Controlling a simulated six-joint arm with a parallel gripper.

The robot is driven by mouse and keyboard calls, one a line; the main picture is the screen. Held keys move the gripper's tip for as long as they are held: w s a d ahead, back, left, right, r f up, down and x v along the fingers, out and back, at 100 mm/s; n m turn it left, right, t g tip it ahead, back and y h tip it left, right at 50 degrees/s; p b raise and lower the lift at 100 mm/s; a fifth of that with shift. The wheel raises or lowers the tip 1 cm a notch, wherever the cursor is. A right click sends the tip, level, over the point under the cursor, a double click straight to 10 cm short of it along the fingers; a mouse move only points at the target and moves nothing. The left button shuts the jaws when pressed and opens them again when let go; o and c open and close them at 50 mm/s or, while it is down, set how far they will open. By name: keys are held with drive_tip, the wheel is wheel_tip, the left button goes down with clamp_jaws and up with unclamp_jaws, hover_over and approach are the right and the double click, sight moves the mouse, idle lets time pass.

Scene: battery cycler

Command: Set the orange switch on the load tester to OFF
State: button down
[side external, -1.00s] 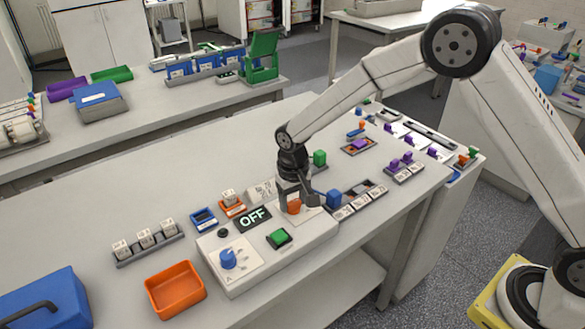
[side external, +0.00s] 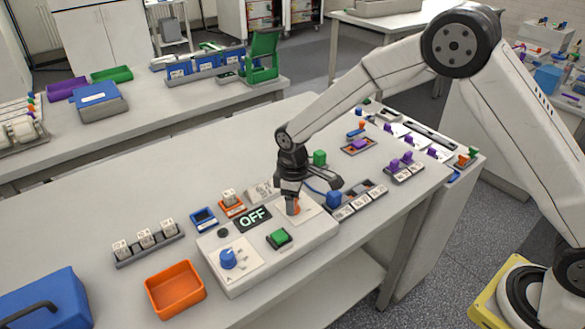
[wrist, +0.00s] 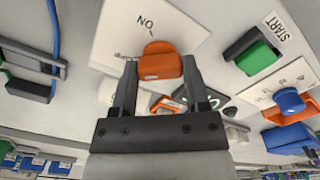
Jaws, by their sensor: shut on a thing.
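The load tester (side external: 290,262) is a pale box with a lit display (side external: 254,217) that reads OFF. The orange switch (side external: 296,209) sits on a white plate at its far right end. My gripper (side external: 290,203) is down at the switch and hides part of it. In the wrist view my gripper (wrist: 158,66) has one finger on each side of the orange switch (wrist: 158,60) and is shut on it. An ON label (wrist: 145,22) shows on the plate. A second label beside the left finger is partly hidden and cannot be read.
On the tester are a green button (side external: 279,238) and a blue knob (side external: 228,259). An orange bin (side external: 175,290) stands to the left.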

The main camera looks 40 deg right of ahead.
idle(0.5)
drive_tip(key=shift+c, duration=0.4)
unclamp_jaws()
drive_tip(key=shift+r, duration=3.9)
drive_tip(key=s+d+m+t, duration=0.1)
drive_tip(key=s+d+m, duration=0.3)
drive_tip(key=s, duration=0.6)
drive_tip(key=s+d+m+t, duration=0.1)
drive_tip(key=s+d+m, duration=0.2)
drive_tip(key=s+d, duration=0.4)
drive_tip(key=s, duration=0.3)
drive_tip(key=shift+d+m+t, duration=0.3)
drive_tip(key=shift+d+m, duration=0.1)
